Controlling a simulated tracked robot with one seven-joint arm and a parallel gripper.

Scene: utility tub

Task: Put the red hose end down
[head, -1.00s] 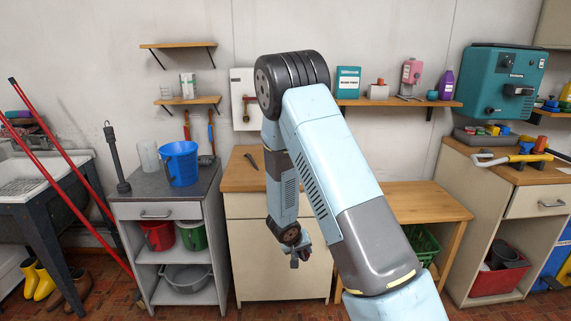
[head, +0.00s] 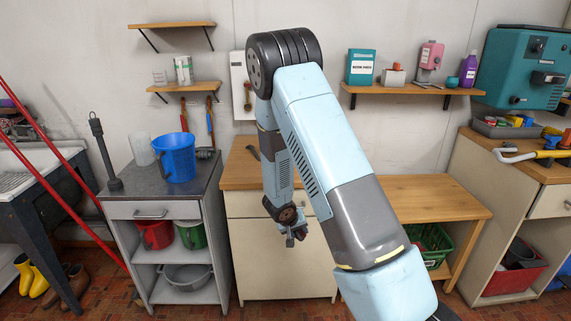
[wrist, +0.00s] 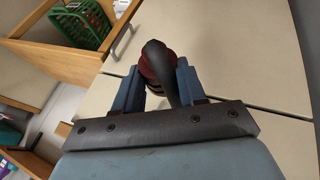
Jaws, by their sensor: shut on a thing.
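My gripper (wrist: 158,85) is shut on a dark red, ridged piece (wrist: 150,66) with a black, curved part. It seems to be the red hose end. The jaws clasp it from both sides in the wrist view, in front of pale cabinet fronts. In the head view my gripper (head: 295,238) hangs low before the front of the middle cabinet, below its worktop. The held piece is too small to make out there.
The middle cabinet (head: 275,268) has a wooden top (head: 235,176) with a small dark tool (head: 253,153) on it. At left is a grey cabinet (head: 195,192) with a blue bucket (head: 176,158). At right is a low wooden bench (head: 430,192) with a green crate (head: 436,240) under it.

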